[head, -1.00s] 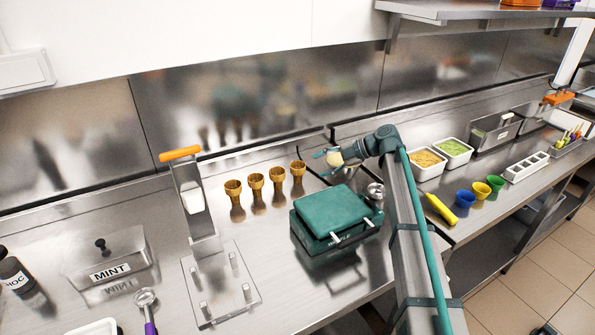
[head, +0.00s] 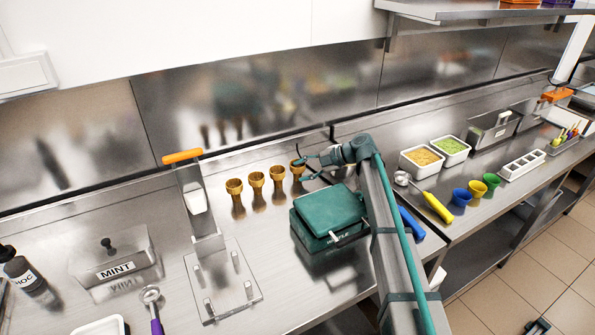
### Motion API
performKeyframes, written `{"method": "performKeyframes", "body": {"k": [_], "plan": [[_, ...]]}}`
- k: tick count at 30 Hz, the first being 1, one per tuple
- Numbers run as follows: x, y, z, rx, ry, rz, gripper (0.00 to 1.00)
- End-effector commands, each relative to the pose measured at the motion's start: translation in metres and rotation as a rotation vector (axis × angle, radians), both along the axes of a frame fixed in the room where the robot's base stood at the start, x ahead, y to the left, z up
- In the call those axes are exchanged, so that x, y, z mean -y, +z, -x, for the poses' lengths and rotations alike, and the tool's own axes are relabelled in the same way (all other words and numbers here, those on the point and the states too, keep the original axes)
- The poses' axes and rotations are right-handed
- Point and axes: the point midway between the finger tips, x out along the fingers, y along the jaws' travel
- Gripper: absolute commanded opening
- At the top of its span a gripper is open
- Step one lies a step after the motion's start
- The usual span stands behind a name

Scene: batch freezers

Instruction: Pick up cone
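Several brown wafer cones stand upright in a row on the steel counter behind the green waffle maker. Three of them, the left cone (head: 234,191), the second cone (head: 257,184) and the third cone (head: 278,178), show clearly. The rightmost cone (head: 296,168) is partly overlapped by the fingers of my gripper (head: 303,169). The gripper reaches in from the right, its teal fingers pointing left at that cone's upper part. The fingers look spread, one near the rim and one lower. At this size I cannot tell whether they touch the cone.
The green waffle maker (head: 325,212) sits just in front of the gripper. An orange-handled steel press (head: 196,195) stands left of the cones. Counter between press and cones is clear.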

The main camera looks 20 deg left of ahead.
Motion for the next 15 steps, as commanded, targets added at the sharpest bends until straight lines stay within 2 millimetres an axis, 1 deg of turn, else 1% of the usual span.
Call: {"method": "performKeyframes", "body": {"k": [1,5,6,15], "plan": [[0.0001,0.0000,0.0000,0.000,0.000,0.000,0.33],[0.0002,0.0001,0.0000,0.000,0.000,0.000,0.12],[0.0002,0.0001,0.0000,0.000,0.000,0.000,0.09],[0.0002,0.0003,0.0000,0.000,0.000,0.000,0.08]]}}
